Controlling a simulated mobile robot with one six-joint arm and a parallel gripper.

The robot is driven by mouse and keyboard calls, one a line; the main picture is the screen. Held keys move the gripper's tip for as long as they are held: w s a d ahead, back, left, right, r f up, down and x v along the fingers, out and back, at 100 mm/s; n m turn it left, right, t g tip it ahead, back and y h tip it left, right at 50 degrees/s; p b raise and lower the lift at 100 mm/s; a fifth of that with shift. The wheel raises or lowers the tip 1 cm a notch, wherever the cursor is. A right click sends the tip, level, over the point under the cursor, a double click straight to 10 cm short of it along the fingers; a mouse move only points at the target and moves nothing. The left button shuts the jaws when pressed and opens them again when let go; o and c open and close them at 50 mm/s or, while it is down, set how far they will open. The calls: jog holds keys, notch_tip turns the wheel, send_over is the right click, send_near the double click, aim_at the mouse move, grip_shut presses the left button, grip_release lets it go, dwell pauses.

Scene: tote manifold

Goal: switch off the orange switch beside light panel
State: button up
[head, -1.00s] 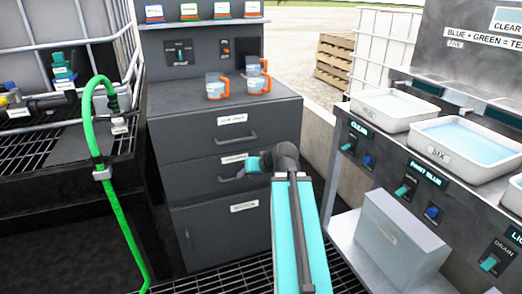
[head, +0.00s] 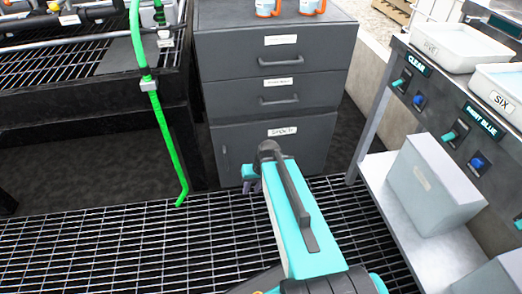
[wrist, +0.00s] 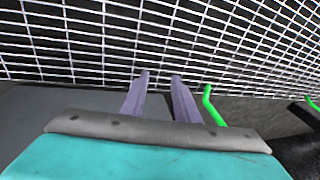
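Neither the orange switch nor the light panel is in the current views. My gripper (head: 251,180) is low in front of the grey drawer cabinet (head: 270,100), near its bottom door, and my arm hides part of it. In the wrist view my gripper (wrist: 160,76) shows two purple fingers with a gap between them and nothing held. The grating lies beyond the fingertips there.
A green hose (head: 165,130) hangs on the left beside a black grated stand (head: 100,115). On the right is a bench with white trays (head: 450,46), switches and a grey box (head: 436,180) on its lower shelf. Floor grating (head: 100,245) lies in front.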

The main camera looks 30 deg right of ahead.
jog(key=s+a+f+n+g+h, duration=0.1)
jog(key=s+a+f+g, duration=0.2)
jog(key=s+f, duration=0.7)
jog(key=s+a+f+n+g+h, duration=0.1)
jog(key=s+a+f+g, duration=0.3)
jog(key=s+a+f, duration=0.4)
jog(key=s+f, duration=0.2)
jog(key=s, duration=0.5)
jog(key=shift+s+a+n, duration=0.15)
jog(key=shift+s+n, duration=0.05)
jog(key=shift+n, duration=0.1)
